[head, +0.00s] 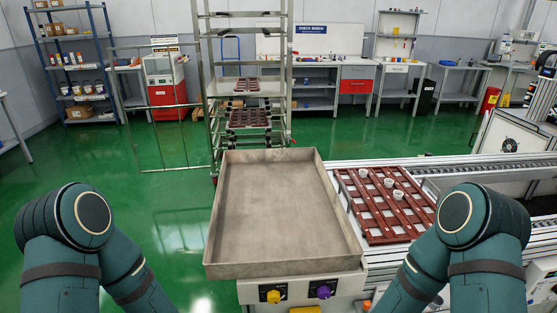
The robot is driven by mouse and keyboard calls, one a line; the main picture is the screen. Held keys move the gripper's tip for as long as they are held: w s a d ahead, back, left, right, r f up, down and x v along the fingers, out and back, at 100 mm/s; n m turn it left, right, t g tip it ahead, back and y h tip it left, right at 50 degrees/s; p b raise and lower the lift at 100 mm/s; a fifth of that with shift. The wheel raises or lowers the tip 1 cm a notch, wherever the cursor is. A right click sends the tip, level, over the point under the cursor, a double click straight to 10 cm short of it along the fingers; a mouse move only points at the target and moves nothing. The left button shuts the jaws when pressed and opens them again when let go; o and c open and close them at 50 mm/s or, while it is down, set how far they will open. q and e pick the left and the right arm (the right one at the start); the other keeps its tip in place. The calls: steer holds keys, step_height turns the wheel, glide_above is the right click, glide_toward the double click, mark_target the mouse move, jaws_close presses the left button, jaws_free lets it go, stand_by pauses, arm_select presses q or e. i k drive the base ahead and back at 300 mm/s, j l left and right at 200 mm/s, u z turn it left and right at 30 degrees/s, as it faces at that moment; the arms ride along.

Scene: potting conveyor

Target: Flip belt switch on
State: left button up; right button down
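A pale control box (299,292) sits at the bottom centre, under the front edge of a large grey tray. A conveyor belt (485,168) runs off to the right. Both of my arms show only as bent elbows and forearms at the lower left and lower right. Both grippers are below the frame.
The empty grey tray (282,264) fills the centre. A metal rack (247,88) with brown trays stands behind. The green floor (165,205) at left is open.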

mark_target(537, 290)
steer(key=z, duration=1.9)
steer(key=i+l, duration=0.25)
steer(key=i, duration=0.2)
